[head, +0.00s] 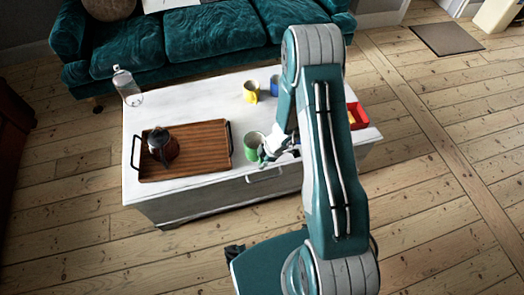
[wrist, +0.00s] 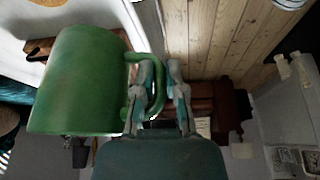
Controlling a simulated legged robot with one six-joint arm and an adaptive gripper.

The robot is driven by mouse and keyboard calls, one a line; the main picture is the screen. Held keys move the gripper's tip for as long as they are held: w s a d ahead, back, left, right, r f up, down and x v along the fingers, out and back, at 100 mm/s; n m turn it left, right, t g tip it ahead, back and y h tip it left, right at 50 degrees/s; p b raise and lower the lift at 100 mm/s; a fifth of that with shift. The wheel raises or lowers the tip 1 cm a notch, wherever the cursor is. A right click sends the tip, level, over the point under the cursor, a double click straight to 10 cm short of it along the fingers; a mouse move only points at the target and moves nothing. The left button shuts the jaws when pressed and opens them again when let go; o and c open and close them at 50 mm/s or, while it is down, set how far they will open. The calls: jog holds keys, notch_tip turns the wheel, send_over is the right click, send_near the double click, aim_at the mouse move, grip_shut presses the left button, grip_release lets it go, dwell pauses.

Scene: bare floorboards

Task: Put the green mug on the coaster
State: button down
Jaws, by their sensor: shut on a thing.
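The green mug (head: 252,148) is at the front of the white table, right of the wooden tray, in the head view. In the wrist view the mug (wrist: 78,85) is large at the left, its handle towards my gripper (wrist: 163,88). My gripper (head: 267,154) is shut on the mug by its handle; the left finger hides part of the handle. I cannot tell from the head view whether the mug touches the tabletop. I cannot make out a coaster; my arm hides part of the table's right side.
The white table (head: 200,88) bears a wooden tray (head: 205,160) with a dark pot (head: 162,147), a clear bottle (head: 127,87), a yellow mug (head: 251,91), a blue mug (head: 274,85) and a red box (head: 357,116). A teal sofa (head: 200,38) stands behind. The table's middle is clear.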

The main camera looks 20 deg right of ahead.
jog(key=w+f, duration=0.1)
jog(key=w, duration=0.1)
jog(key=w+d+f, duration=0.1)
jog(key=w, duration=0.1)
jog(key=w+d+f, duration=0.1)
jog(key=w, duration=0.1)
jog(key=shift+w, duration=0.35)
jog(key=w+f, duration=0.1)
jog(key=f, duration=0.1)
jog(key=w+d+f, duration=0.1)
jog(key=w+f, duration=0.2)
jog(key=shift+w+d+f, duration=0.2)
jog(key=shift+d+f, duration=0.05)
jog(key=shift+f, duration=0.15)
jog(key=shift+w+f, duration=0.1)
jog(key=shift+f, duration=1.45)
jog(key=shift+f, duration=0.1)
jog(key=c, duration=0.7)
grip_release()
